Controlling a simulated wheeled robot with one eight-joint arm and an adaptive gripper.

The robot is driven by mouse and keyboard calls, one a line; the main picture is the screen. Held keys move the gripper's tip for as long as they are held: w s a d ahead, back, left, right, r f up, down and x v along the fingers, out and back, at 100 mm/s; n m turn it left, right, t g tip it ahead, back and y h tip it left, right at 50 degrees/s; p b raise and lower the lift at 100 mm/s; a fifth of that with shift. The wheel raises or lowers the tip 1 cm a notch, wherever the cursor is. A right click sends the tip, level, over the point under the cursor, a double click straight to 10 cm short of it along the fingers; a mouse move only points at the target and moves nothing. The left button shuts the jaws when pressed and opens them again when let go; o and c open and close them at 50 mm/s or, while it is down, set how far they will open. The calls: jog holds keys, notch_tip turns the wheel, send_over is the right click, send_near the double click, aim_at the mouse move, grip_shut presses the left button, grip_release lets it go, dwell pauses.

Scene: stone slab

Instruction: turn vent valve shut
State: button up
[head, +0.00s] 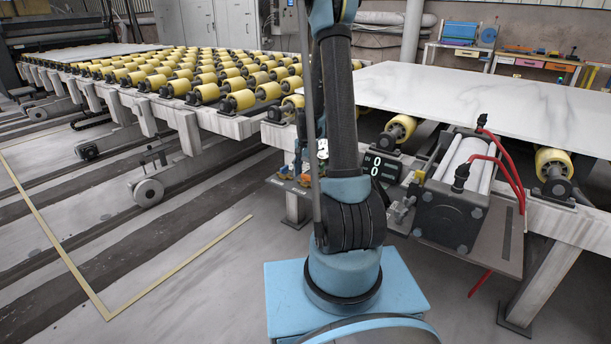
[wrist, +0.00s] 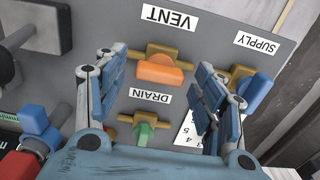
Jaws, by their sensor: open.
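The handle lies across the picture, roughly along the brass body. My gripper (wrist: 160,78) is open, with one finger left of the orange handle and one right of it. Neither finger visibly touches the handle; the depth gap is hard to judge.
The green drain handle (wrist: 144,132) sits close below the vent handle, between the fingers. The blue supply handle (wrist: 258,92) is just beyond the right finger. Red and blue handles (wrist: 35,125) are at the left. A roller conveyor (head: 200,90) and pale slab (head: 450,95) flank my arm.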

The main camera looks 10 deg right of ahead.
jog(key=shift+f, duration=0.1)
jog(key=c, duration=1.1)
jog(key=shift+o, duration=0.2)
jog(key=shift+n, duration=0.3)
jog(key=n, duration=0.3)
jog(key=shift+n, duration=0.3)
jog(key=n, duration=0.4)
jog(key=shift+n, duration=0.3)
jog(key=n, duration=0.9)
